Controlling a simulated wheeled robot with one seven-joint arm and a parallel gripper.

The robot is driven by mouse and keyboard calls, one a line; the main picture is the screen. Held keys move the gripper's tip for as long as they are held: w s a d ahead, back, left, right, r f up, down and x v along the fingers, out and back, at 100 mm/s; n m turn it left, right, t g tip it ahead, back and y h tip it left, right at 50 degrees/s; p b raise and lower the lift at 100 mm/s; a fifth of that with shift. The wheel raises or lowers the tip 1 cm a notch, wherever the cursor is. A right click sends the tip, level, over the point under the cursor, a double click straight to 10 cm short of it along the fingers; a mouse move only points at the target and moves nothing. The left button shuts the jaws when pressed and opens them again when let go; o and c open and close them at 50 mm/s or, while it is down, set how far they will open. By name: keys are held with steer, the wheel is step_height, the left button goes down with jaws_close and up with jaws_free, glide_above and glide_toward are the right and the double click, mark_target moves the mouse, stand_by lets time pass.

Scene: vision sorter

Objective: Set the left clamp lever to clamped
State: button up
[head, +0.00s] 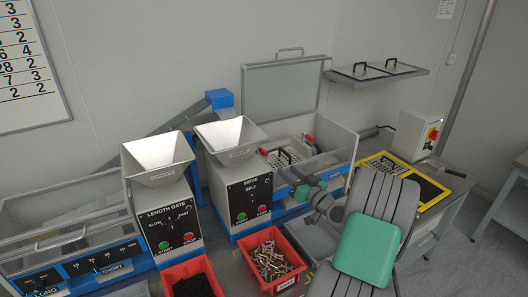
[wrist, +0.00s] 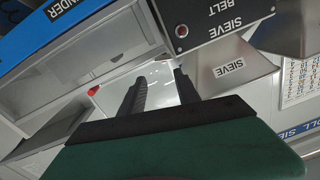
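The left clamp lever (head: 263,152) shows a red knob at the left of the sieve tray (head: 283,158), with part of it hidden. The right lever (head: 309,139) has a red knob on the tray's far right side. My gripper (head: 290,178) is at the front of the sieve box, close to the left lever and the tray handle. In the wrist view, my gripper (wrist: 160,76) has its two black fingers apart with nothing seen between them. A red knob (wrist: 93,90) lies beside the fingers there; I cannot tell which lever it belongs to. No contact is visible.
The sieve control box (head: 245,200) with its hopper (head: 230,138) stands just left of my gripper. The clear-walled sieve box (head: 335,142) has a raised lid (head: 283,88). A red bin of parts (head: 270,262) sits below. A yellow-edged tray (head: 420,182) is at right.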

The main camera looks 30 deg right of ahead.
mark_target(266, 154)
steer(key=w+p, duration=0.1)
steer(key=w, duration=0.2)
steer(key=w+p, duration=0.1)
steer(key=w, duration=0.3)
steer(key=w+a+p, duration=0.1)
steer(key=w, duration=0.2)
steer(key=shift+w+r, duration=0.2)
steer(key=shift+w, duration=0.2)
steer(key=shift+w+d+f, duration=0.1)
steer(key=shift+w+f, duration=0.05)
steer(key=shift+w, duration=0.45)
steer(key=shift+c, duration=0.3)
jaws_close()
